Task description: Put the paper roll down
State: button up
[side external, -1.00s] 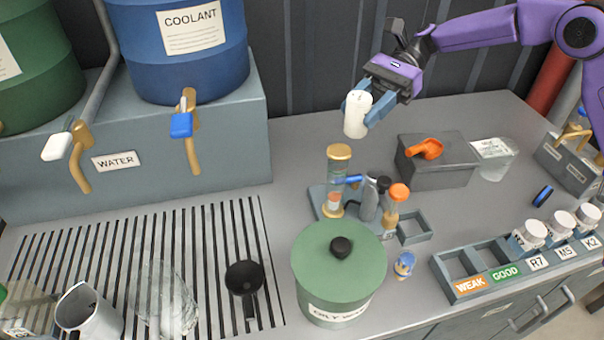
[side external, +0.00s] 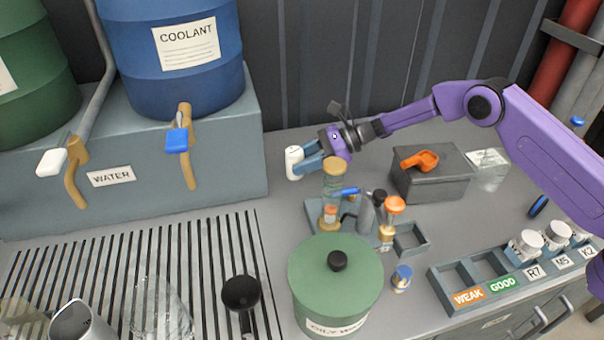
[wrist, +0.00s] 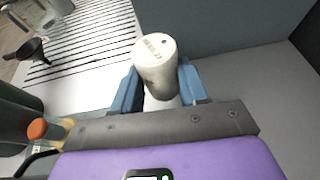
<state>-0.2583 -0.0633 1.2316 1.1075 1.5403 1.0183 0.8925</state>
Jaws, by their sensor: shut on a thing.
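The white paper roll (side external: 293,163) is held upright between the blue fingers of my gripper (side external: 305,163), near the back of the bench beside the tank stand's right end. In the wrist view the roll (wrist: 155,62) sits between both fingers of my gripper (wrist: 160,85), its top end facing the camera. My gripper is shut on it. The roll is low, close to the bench top; I cannot tell whether its bottom touches the surface.
A glass-and-brass column stand (side external: 332,190) stands just in front of my gripper. A green lidded pot (side external: 335,285) is nearer the front. A grey box with an orange scoop (side external: 418,160) is to the right. Bare bench lies left of the column stand.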

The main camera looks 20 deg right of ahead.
jog(key=shift+f, duration=2)
jog(key=shift+f, duration=0.1)
jog(key=o, duration=1.2)
jog(key=shift+c, duration=0.2)
jog(key=shift+d, duration=0.15)
jog(key=v, duration=1.2)
jog(key=shift+s, duration=0.1)
